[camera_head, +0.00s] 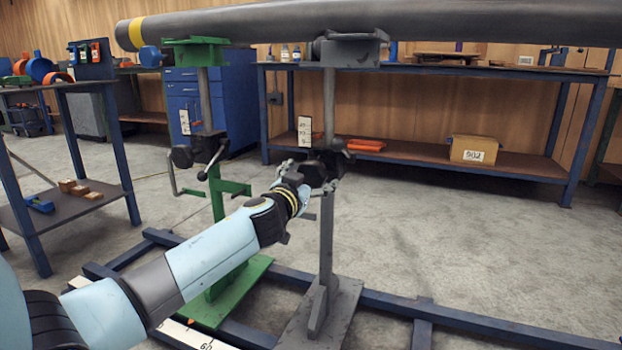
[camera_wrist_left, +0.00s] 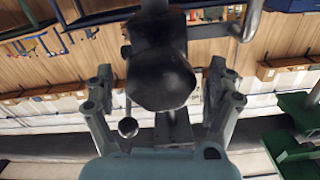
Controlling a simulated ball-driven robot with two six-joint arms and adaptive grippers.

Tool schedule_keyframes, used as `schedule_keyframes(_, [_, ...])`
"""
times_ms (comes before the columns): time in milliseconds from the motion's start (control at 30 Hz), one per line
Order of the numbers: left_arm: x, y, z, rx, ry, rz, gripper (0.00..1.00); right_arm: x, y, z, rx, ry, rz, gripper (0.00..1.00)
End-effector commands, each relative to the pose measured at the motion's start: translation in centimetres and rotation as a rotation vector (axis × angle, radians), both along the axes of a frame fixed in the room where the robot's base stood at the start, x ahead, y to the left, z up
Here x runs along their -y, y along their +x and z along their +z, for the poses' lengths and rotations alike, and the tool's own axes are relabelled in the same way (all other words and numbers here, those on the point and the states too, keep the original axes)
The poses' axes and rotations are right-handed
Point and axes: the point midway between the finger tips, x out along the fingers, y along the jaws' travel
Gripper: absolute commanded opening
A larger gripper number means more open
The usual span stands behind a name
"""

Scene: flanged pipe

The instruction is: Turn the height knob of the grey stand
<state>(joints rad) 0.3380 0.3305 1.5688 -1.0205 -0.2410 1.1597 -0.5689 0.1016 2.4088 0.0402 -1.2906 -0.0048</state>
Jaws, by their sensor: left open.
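The grey stand (camera_head: 327,235) stands upright in the middle of the head view, on a flat grey foot. Its dark height knob (camera_head: 314,174) is at mid-post, partly covered by my gripper. My left gripper (camera_head: 303,178) reaches up from the lower left and is at the knob. In the left wrist view, the faceted black knob (camera_wrist_left: 160,78) lies between the two spread fingers of my left gripper (camera_wrist_left: 160,92). Gaps show on both sides, so the fingers look apart from it. My right gripper is in neither view.
A long grey pipe (camera_head: 450,20) lies across the tops of the grey stand and a green stand (camera_head: 217,195) to its left. Blue floor rails (camera_head: 450,314) run under the stands. A workbench (camera_head: 430,70) is behind; the floor at right is clear.

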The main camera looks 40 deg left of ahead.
Motion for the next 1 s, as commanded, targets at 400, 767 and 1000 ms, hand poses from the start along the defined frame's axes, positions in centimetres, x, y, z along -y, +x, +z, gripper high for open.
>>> schedule_keyframes(400, [-0.15, 0.62, -0.03, -0.001, 0.000, 0.000, 0.82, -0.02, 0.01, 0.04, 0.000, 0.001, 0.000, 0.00])
schedule_keyframes(767, [-0.14, 0.60, -0.04, -0.001, 0.000, 0.000, 0.35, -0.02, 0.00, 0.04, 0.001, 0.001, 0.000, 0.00])
schedule_keyframes(1000, [-0.14, 0.59, -0.05, -0.002, 0.006, 0.000, 0.33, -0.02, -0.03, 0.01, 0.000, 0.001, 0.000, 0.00])
